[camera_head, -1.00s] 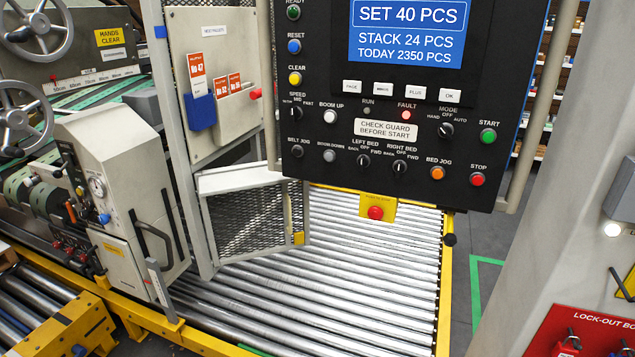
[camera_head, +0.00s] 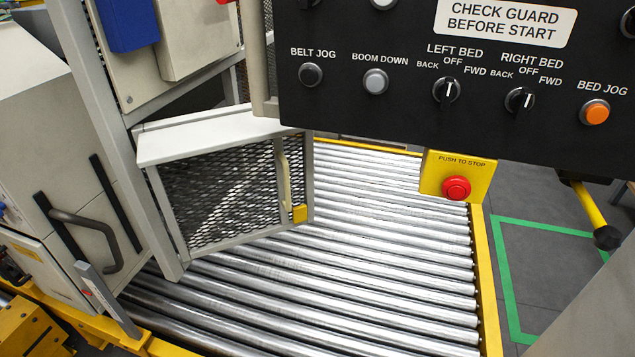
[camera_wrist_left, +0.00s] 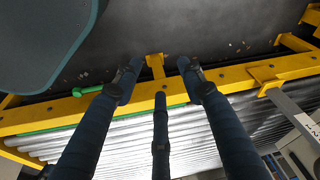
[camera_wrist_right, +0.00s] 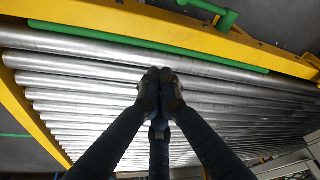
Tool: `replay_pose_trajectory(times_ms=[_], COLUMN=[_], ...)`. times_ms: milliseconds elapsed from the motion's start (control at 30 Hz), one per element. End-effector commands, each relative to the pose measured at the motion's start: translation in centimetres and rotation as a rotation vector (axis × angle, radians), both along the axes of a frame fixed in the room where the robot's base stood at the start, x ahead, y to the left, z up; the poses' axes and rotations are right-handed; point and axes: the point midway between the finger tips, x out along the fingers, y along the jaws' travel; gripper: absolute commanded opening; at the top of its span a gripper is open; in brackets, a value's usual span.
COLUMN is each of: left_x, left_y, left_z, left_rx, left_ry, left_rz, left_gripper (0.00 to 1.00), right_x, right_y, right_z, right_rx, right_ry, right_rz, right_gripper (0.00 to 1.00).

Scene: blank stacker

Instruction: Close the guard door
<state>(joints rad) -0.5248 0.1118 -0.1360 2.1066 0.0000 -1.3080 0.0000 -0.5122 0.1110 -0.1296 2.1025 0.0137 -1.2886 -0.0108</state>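The guard door (camera_head: 225,190) is a grey-white framed panel with dark mesh in the head view. It stands at an angle to its left post (camera_head: 135,165), out over the rollers. A pale upright handle (camera_head: 284,180) and a yellow block (camera_head: 299,213) are at its right edge. Neither gripper shows in the head view. My left gripper (camera_wrist_left: 159,67) is open and empty above a yellow rail in the left wrist view. My right gripper (camera_wrist_right: 160,80) has its fingertips together with nothing seen between them, over rollers. The door is not clearly seen in either wrist view.
The black control panel (camera_head: 450,80) hangs at upper right, close beside the door's top. A red stop button (camera_head: 456,188) sits below it. Metal rollers (camera_head: 380,250) run beneath the door, edged by a yellow rail (camera_head: 487,270). A grey machine cabinet (camera_head: 50,140) stands at left.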

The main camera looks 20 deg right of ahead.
Motion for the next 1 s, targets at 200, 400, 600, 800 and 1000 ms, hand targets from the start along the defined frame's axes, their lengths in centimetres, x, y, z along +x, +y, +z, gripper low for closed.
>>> replay_pose_trajectory(times_ms=[200, 400, 600, 800, 1000], left_x=[-0.3, -0.4, -0.2, 0.0, 0.1], left_y=[0.2, 0.2, 0.1, 0.0, 0.0], left_z=[2.4, 2.1, 0.0, -2.4, -3.1], left_rx=[-0.001, 0.000, 0.000, -0.001, 0.000], left_ry=[-0.026, -0.025, -0.016, -0.007, -0.008], left_rz=[0.003, 0.004, 0.002, 0.001, 0.000], left_gripper=[0.40, 0.40, 0.40, 0.40, 0.40], right_x=[6.5, 15.9, 25.5, 32.7, 35.1], right_y=[0.7, 1.3, 0.3, -3.0, -4.7], right_z=[5.1, 11.0, 18.9, 27.9, 31.2], right_rx=[0.058, 0.127, 0.184, 0.212, 0.214], right_ry=[-0.206, -0.494, -0.825, -1.148, -1.264], right_rz=[0.034, 0.079, 0.078, 0.011, -0.031], right_gripper=[0.00, 0.00, 0.00, 0.00, 0.00])
